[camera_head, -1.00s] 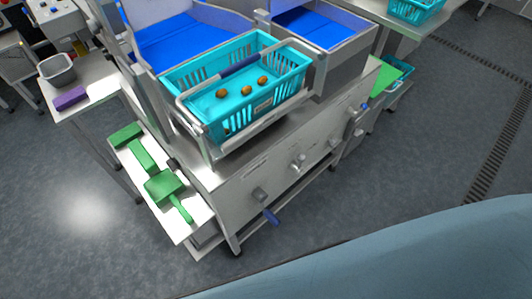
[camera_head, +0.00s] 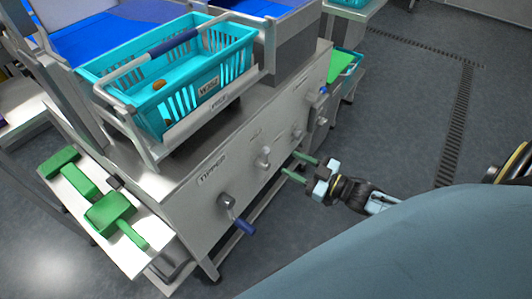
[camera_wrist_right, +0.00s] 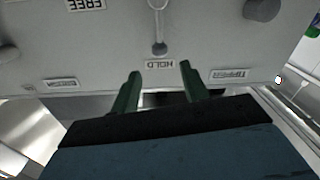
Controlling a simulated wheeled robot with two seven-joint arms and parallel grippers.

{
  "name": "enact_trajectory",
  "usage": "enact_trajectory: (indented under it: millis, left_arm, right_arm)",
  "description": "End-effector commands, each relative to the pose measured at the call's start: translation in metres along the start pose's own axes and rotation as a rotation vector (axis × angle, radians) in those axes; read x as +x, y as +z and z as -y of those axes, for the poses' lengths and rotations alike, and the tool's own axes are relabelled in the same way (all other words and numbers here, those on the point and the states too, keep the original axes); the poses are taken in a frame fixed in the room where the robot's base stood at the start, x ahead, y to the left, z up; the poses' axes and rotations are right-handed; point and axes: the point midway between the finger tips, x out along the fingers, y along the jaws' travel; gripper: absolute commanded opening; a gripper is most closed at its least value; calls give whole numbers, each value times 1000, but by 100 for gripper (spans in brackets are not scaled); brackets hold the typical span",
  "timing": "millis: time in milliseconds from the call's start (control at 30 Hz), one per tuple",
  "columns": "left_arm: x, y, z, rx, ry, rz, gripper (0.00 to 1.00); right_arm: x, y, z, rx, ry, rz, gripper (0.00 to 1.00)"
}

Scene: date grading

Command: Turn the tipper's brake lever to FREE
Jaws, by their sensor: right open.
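The tipper's panel (camera_head: 215,180) carries the label TIPPER. A small grey lever (camera_head: 262,157) sits right of that label in the head view. In the right wrist view, where the labels are upside down, the lever (camera_wrist_right: 159,30) points at the HOLD label (camera_wrist_right: 160,64). The FREE label (camera_wrist_right: 85,4) lies off to its left. My right gripper (camera_head: 290,162) is open and empty, with green fingers, in front of the panel. In the wrist view its fingertips (camera_wrist_right: 160,70) are either side of the HOLD label, apart from the lever. My left gripper is out of view.
A blue-handled crank (camera_head: 243,226) juts from the panel at lower left. More knobs (camera_head: 298,133) sit to the right. A turquoise crate (camera_head: 190,85) with dates stands above. A side shelf (camera_head: 135,257) holds green tools (camera_head: 110,212). Floor in front is clear.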

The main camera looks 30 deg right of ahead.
Motion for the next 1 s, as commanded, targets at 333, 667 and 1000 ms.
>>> enact_trajectory:
  millis: [333, 667, 1000]
  left_arm:
    - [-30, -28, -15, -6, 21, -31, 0]
    - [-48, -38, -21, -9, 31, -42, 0]
    - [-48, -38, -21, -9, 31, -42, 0]
  right_arm:
    - [74, 2, 0, -1, 2, -1, 45]
    - [100, 2, 0, -1, 1, 2, 45]
    - [101, 2, 0, -1, 1, 3, 33]
